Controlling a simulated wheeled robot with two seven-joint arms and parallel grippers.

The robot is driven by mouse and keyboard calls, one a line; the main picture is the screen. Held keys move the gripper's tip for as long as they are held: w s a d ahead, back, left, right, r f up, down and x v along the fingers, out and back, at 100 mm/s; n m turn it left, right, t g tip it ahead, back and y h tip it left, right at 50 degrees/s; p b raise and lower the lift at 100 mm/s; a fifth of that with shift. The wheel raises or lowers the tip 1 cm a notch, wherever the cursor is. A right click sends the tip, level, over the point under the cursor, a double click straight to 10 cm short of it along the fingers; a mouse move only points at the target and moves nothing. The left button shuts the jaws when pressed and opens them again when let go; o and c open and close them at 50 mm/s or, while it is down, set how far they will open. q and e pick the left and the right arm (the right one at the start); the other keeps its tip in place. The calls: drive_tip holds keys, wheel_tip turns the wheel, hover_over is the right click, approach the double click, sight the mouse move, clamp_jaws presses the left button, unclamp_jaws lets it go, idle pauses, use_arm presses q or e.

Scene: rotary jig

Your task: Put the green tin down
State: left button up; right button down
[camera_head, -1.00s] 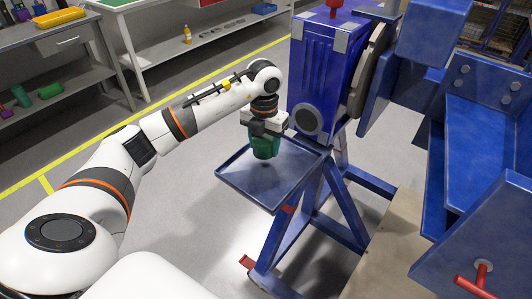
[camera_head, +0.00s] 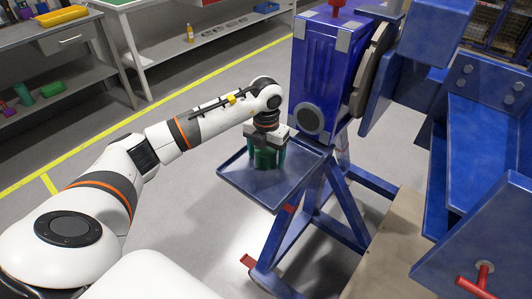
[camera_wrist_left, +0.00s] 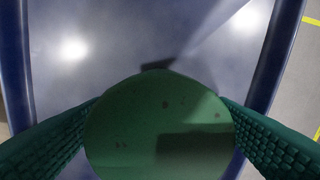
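The green tin (camera_head: 265,158) stands upright on the blue tray (camera_head: 236,180), towards its back. My left gripper (camera_head: 267,154) points straight down over it, with its green fingers apart, one on each side of the tin. In the left wrist view the tin's round top (camera_wrist_left: 160,128) fills the lower middle, between the textured pads of my left gripper (camera_wrist_left: 162,122). The fingers look spread around the tin; any small gap is hard to see. The tin's base is partly hidden. My right gripper is not in view.
The blue jig housing (camera_head: 318,75) stands right behind the tray, with large blue plates (camera_head: 480,150) to the right. The tray's front part is bare. A grey bench (camera_head: 50,80) and a white-legged table (camera_head: 205,45) stand at the back left.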

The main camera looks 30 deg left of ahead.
sight(266, 149)
use_arm(q)
drive_tip(key=shift+r, duration=0.1)
wheel_tip(266, 149, up, 12)
idle(0.5)
idle(0.5)
